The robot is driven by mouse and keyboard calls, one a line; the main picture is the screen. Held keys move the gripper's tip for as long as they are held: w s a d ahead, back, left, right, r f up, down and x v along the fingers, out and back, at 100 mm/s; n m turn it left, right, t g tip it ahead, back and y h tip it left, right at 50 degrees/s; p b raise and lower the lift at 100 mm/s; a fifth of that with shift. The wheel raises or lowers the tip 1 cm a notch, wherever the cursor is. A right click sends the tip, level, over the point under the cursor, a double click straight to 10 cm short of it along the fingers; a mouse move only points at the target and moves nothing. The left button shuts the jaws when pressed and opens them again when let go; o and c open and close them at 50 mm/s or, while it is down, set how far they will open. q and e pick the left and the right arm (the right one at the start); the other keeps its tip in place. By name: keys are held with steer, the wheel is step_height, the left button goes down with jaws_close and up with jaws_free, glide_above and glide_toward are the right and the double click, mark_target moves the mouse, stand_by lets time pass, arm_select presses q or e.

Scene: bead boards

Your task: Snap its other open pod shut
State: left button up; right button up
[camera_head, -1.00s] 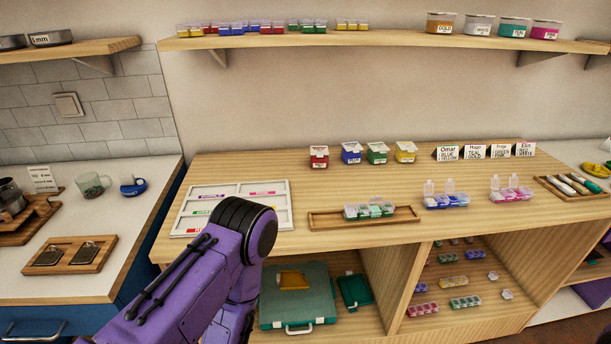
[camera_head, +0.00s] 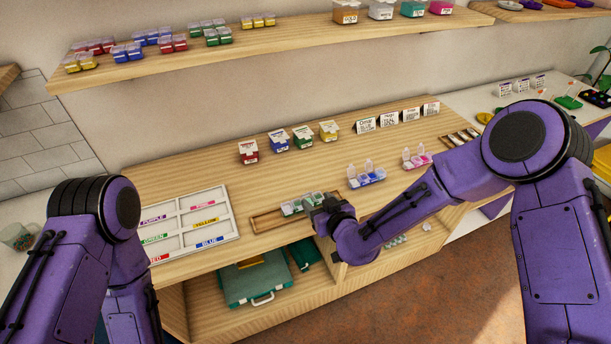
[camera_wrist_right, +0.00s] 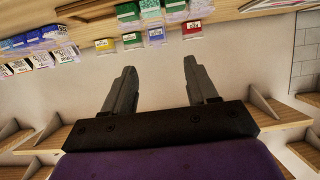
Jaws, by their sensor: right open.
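A green pod organizer (camera_head: 292,208) sits in the wooden tray (camera_head: 268,222) on the table; its lids are too small to read and its right end is close behind my right gripper. Its pods (camera_wrist_right: 150,10) show at the top edge of the right wrist view. My right gripper (camera_head: 322,208) is at the tray's right part; its fingers (camera_wrist_right: 164,88) are open and empty. A blue pod organizer (camera_head: 369,180) to the right has raised clear lids. A pink pod organizer (camera_head: 420,161) farther right also has raised lids. My left gripper is out of view.
Red (camera_head: 248,152), blue (camera_head: 278,141), green (camera_head: 303,138) and yellow (camera_head: 329,131) boxes stand behind the tray. A white sorting board (camera_head: 232,228) lies to the left. Name cards (camera_head: 388,119) stand at the back. A shelf (camera_head: 300,47) hangs above.

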mark_target(308, 194)
steer(key=p+x, duration=0.2)
steer(key=x, duration=0.8)
steer(key=shift+d+f+p, duration=0.15)
steer(key=shift+f+p, duration=0.05)
steer(key=shift+p, duration=0.1)
steer(key=c, duration=1)
steer(key=t+b, duration=0.1)
steer(key=b, duration=0.3)
steer(key=f+t+y+b, duration=0.1)
steer(key=t+b, duration=0.1)
steer(key=b, duration=0.3)
steer(key=s+t+b, duration=0.1)
steer(key=b, duration=0.3)
steer(key=shift+s+d+f+t+y, duration=0.1)
steer(key=shift+d+f+t+y, duration=0.1)
steer(key=shift+t+y, duration=0.15)
steer(key=shift+r+t+b, duration=0.2)
steer(key=shift+t+b, duration=0.05)
steer(key=shift+b, duration=0.25)
steer(key=shift+s+r, duration=0.1)
steer(key=shift+r, duration=0.15)
